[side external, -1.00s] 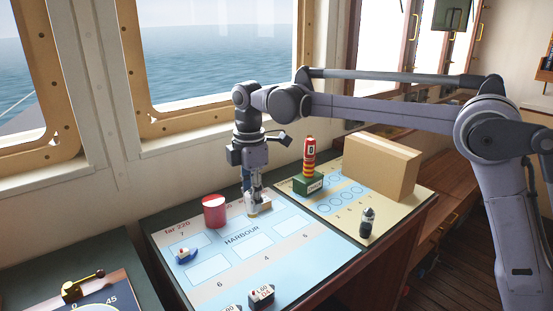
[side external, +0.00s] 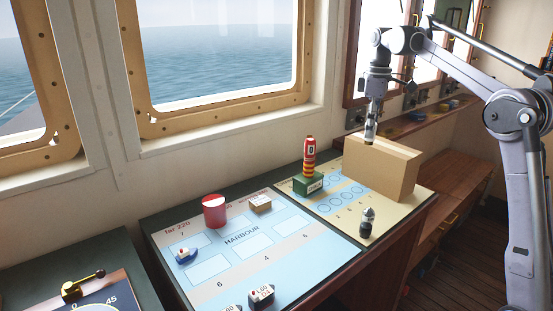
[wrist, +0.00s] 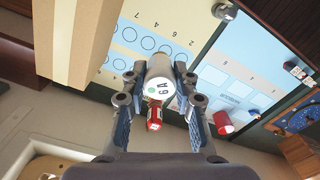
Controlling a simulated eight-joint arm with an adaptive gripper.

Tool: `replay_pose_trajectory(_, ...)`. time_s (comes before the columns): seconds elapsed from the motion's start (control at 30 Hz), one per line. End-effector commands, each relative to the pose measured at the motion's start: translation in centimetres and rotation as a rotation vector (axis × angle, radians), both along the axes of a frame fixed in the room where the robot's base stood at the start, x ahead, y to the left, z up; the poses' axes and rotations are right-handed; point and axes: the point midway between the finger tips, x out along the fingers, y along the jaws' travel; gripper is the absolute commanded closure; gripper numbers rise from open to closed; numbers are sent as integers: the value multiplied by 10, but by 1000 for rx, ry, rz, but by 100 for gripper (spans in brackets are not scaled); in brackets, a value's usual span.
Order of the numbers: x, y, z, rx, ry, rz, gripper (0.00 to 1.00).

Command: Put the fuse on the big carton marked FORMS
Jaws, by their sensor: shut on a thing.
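The fuse (wrist: 160,78) is a pale cylinder with a grey-white end cap marked "6 A". My gripper (side external: 370,131) is shut on it; in the wrist view the fingers close on both its sides. The fuse also shows in the side view (side external: 369,140), hanging about upright with its lower end overlapping the big carton's top in the picture. The big carton (side external: 380,172) is plain brown on the faces I see; no FORMS lettering shows. In the wrist view the carton (wrist: 76,45) lies left of the fuse, with a gap between them.
A red-yellow lighthouse (side external: 309,160) on a green block stands left of the carton. A dark bottle-like piece (side external: 367,222) stands in front of it. The window wall is behind.

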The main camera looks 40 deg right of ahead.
Motion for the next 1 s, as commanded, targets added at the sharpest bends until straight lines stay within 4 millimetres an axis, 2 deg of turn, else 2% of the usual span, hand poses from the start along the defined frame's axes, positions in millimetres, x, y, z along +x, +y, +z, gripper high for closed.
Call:
replay_pose_trajectory(0.03,-14,-23,7,0,0,-71,100)
replay_pose_trajectory(0.1,-33,-49,15,0,0,-157,100)
replay_pose_trajectory(0.3,-91,-112,37,0,0,-397,100)
replay_pose_trajectory(0.43,-124,-139,48,0,-1,-518,100)
replay_pose_trajectory(0.6,-151,-158,56,0,-1,-611,100)
replay_pose_trajectory(0.7,-154,-161,56,-1,-1,-633,100)
replay_pose_trajectory(0.77,-150,-159,53,-1,-1,-636,100)
replay_pose_trajectory(1.0,-107,-144,26,-1,0,-631,100)
